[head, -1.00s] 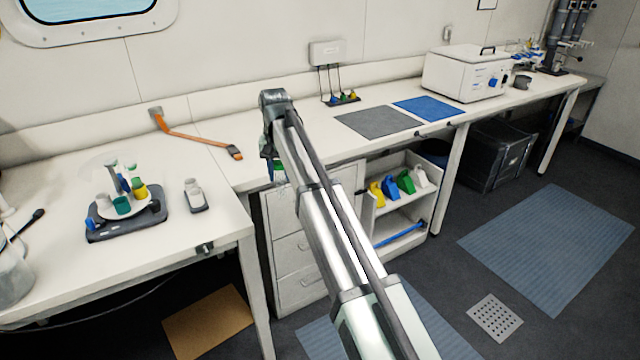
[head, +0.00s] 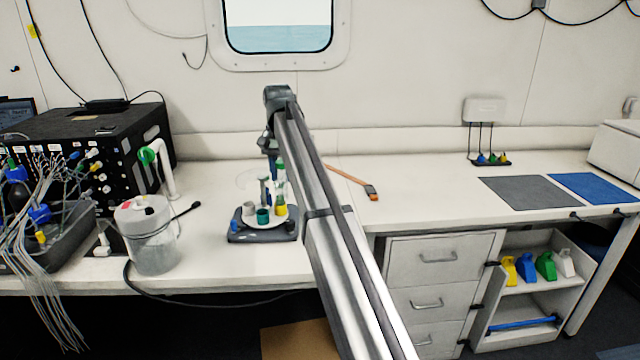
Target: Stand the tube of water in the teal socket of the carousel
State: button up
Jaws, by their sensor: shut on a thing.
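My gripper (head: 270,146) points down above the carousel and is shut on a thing. What it holds is small and partly hidden; a slim clear tube with a green top (head: 279,166) shows just below the jaws. I cannot tell its exact tilt or its gap to the carousel. The carousel (head: 262,238) has a dark base and a round white plate. Its teal socket (head: 263,216) is at the front of the plate. A yellow socket (head: 281,210) is to its right and a grey-white one (head: 249,208) to its left.
A white jug (head: 150,240) with a cable stands left of the carousel. A black equipment box (head: 95,150) is behind it. An orange-handled tool (head: 350,180) lies right of my arm. Grey (head: 532,192) and blue (head: 596,188) mats lie farther right.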

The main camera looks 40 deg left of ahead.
jog(key=s+a+n, duration=0.1)
jog(key=s+a, duration=0.2)
jog(key=a, duration=0.2)
jog(key=w+a+f+n, duration=0.2)
jog(key=a+f+n, duration=0.2)
jog(key=f, duration=0.2)
jog(key=shift+w+a+f, duration=0.15)
jog(key=shift+a+f, duration=0.1)
jog(key=shift+f, duration=0.15)
jog(key=shift+f, duration=2.4)
dwell(2.1)
jog(key=o, duration=1.1)
jog(key=shift+c, duration=0.9)
jog(key=shift+o, duration=0.3)
jog(key=shift+r, duration=0.1)
